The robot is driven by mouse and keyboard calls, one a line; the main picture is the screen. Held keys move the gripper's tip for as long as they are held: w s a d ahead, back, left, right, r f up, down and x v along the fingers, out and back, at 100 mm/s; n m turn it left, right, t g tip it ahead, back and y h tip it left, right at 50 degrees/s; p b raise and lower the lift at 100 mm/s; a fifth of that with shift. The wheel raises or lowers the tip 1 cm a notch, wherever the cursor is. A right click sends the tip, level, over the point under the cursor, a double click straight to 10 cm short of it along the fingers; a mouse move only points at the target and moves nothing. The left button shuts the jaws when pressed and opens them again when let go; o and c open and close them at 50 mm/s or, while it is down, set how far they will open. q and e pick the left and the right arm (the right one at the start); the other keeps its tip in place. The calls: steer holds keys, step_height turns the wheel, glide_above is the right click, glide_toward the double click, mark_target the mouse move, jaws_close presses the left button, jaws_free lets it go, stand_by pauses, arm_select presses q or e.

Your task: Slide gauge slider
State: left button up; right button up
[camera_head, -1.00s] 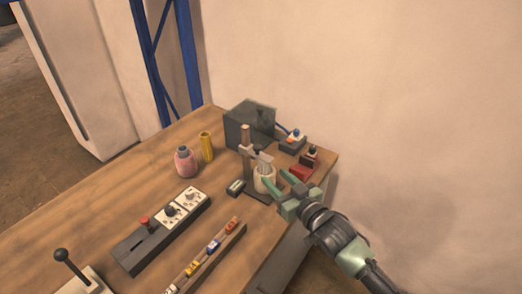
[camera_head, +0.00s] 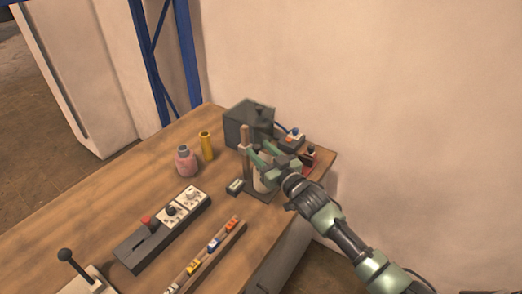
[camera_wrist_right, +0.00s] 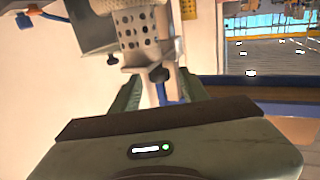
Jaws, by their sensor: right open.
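A gauge stand with a brown upright post (camera_head: 245,138) stands on a dark base (camera_head: 262,196) near the table's back right. A pale cylinder (camera_head: 259,184) stands beside the post, partly covered by my gripper. My right gripper (camera_head: 260,154) is open, its green fingers at the upper part of the stand. In the right wrist view, a grey clamp piece with dark knobs (camera_wrist_right: 158,73) lies between the open fingers, below a perforated cylinder (camera_wrist_right: 137,30). I cannot tell whether the fingers touch it. My left gripper is not in view.
A pink jar (camera_head: 186,161), a yellow cylinder (camera_head: 206,146), a switch panel (camera_head: 160,232) and a rail of small coloured pieces (camera_head: 212,258) share the table.

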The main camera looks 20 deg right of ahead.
jaws_close()
stand_by(1.4)
